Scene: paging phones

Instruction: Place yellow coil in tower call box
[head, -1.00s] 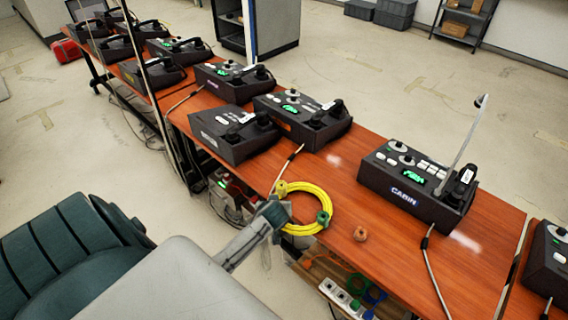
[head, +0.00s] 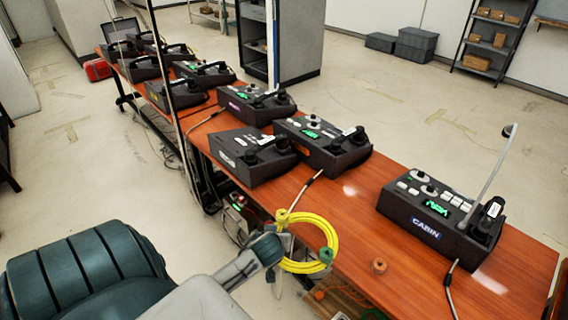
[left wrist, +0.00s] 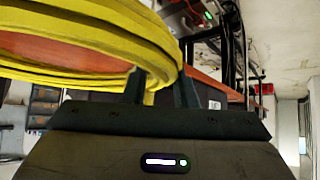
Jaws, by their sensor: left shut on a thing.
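The yellow coil (head: 334,236) is a ring of cable with a green tie at its right side and a yellow one at its upper left. My left gripper (head: 276,222) is shut on the left side of the coil and holds it by the table's near edge. In the left wrist view the coil (left wrist: 95,30) fills the upper left, passing between the fingers. Several dark call boxes stand on the table; one reads CABIN (head: 425,228). The other labels are too small to read, so I cannot tell which is the tower box. My right gripper is not in view.
The orange-brown table (head: 345,205) runs from front right to back left. The CABIN box has an upright microphone (head: 488,180). A thin pole (head: 172,90) stands at the table's near side. Cables hang over the edge.

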